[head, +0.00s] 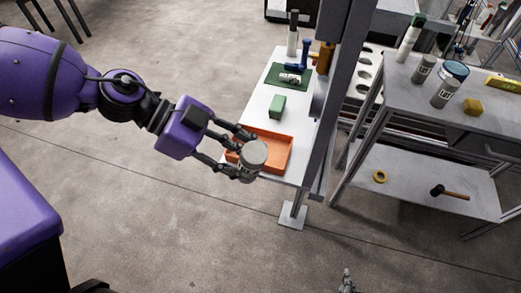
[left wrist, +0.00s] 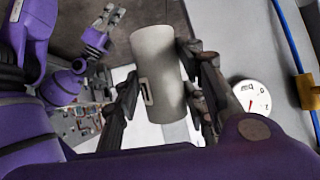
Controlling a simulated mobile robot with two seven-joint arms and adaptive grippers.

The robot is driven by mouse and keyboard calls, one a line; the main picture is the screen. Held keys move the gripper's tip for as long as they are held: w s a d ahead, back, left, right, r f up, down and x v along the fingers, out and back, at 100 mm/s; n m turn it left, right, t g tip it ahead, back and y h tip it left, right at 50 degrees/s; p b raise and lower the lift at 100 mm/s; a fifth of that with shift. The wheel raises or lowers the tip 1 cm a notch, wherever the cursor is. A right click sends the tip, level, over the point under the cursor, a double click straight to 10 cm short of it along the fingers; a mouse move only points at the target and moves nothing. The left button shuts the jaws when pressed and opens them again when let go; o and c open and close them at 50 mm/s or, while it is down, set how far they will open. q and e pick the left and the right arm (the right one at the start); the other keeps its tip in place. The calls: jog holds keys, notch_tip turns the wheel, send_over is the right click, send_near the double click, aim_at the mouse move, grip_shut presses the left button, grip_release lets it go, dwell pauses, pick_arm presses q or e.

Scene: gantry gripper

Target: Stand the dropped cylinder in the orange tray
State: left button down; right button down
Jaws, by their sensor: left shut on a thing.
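My left gripper (head: 243,153) is shut on a pale grey cylinder (head: 254,155), which shows its round end in the head view. The orange tray (head: 285,163) lies on the near end of the white table, behind the cylinder and partly hidden by it and my fingers. I cannot tell the cylinder's height above the tray. In the left wrist view, the cylinder (left wrist: 158,70) sits between both fingers, with a dark mark on its side. My right gripper (left wrist: 105,20) shows small in that view; its jaw state is unclear.
A green block (head: 277,106) and a dark green mat (head: 302,79) lie farther along the white table (head: 253,108). A grey upright post (head: 325,120) stands at its right edge. A grey shelf unit (head: 425,100) holds similar cylinders. A round gauge (left wrist: 251,97) shows in the wrist view.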

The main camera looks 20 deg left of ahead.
pick_arm(q)
jog(key=shift+w+f+n+t, duration=0.3)
jog(key=shift+w+n+t, duration=0.25)
jog(key=shift+n+t, duration=0.45)
jog(key=shift+w+f+n, duration=0.1)
jog(key=shift+f+n, duration=0.15)
jog(key=shift+n, duration=0.15)
jog(key=shift+w+a+f+n+t, duration=0.2)
jog(key=shift+f+n+t, duration=0.1)
jog(key=shift+n+t, duration=0.15)
jog(key=shift+w+a+f+n+t, duration=0.15)
jog(key=shift+a+f+n+t, duration=0.1)
jog(key=shift+n+t, duration=0.15)
jog(key=shift+f+t+h, duration=0.1)
jog(key=shift+t+h, duration=0.15)
jog(key=shift+h, duration=0.15)
pick_arm(e)
jog(key=shift+w+d+r, duration=0.1)
jog(key=shift+w+d, duration=0.05)
jog(key=shift+w, duration=0.25)
pick_arm(q)
jog(key=shift+w+n, duration=0.1)
jog(key=shift+n, duration=0.15)
pick_arm(e)
jog(key=shift+s, duration=0.1)
pick_arm(q)
jog(key=shift+w, duration=0.1)
pick_arm(e)
jog(key=shift+s, duration=0.1)
